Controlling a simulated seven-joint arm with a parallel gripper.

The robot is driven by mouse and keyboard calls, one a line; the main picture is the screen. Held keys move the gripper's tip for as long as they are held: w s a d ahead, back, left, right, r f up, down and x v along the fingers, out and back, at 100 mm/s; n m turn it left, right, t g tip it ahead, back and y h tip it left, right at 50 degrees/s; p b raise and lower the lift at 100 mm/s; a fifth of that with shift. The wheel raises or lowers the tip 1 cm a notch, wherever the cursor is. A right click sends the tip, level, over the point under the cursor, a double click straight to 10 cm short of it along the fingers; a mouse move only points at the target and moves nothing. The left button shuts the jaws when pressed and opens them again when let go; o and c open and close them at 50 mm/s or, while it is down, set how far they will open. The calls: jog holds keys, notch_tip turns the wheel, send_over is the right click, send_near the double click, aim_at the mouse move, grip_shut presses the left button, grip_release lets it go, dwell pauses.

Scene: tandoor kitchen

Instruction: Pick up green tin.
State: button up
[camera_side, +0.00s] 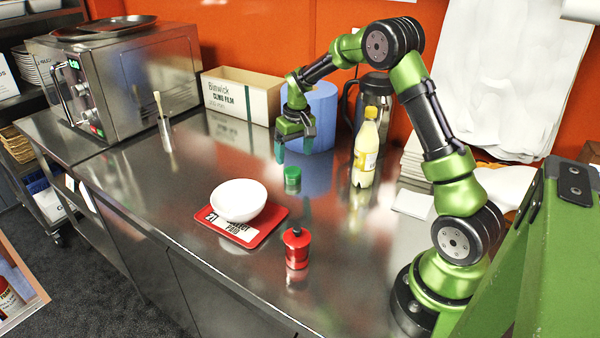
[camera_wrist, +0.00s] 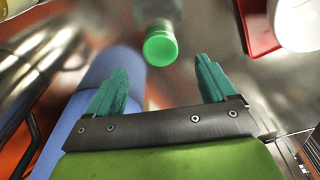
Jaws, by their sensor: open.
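The green tin (camera_side: 292,178) is small and stands on the steel counter, behind and to the right of the white bowl. In the wrist view the green tin (camera_wrist: 160,46) shows its round bright green top, ahead of the fingers and roughly between their lines. My gripper (camera_side: 294,152) is above the counter, a little above and behind the tin, pointing down. In the wrist view my gripper (camera_wrist: 160,78) has its two teal fingers spread wide, with nothing between them. The fingers do not appear to touch the tin.
A white bowl (camera_side: 239,199) sits on a red tray (camera_side: 270,219). A red canister (camera_side: 297,248) stands in front. A yellow bottle (camera_side: 366,150) is right of the tin. A blue cylinder (camera_side: 321,110) stands close behind my gripper. A cardboard box (camera_side: 238,98) is at the back.

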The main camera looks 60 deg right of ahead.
aim_at(292, 170)
jog(key=f, duration=0.5)
jog(key=w+f, duration=0.1)
jog(key=f, duration=0.1)
jog(key=shift+d+f, duration=0.15)
jog(key=shift+f, duration=0.15)
jog(key=shift+c, duration=0.2)
jog(key=c, duration=1.1)
jog(key=shift+c, duration=0.2)
jog(key=shift+r, duration=0.1)
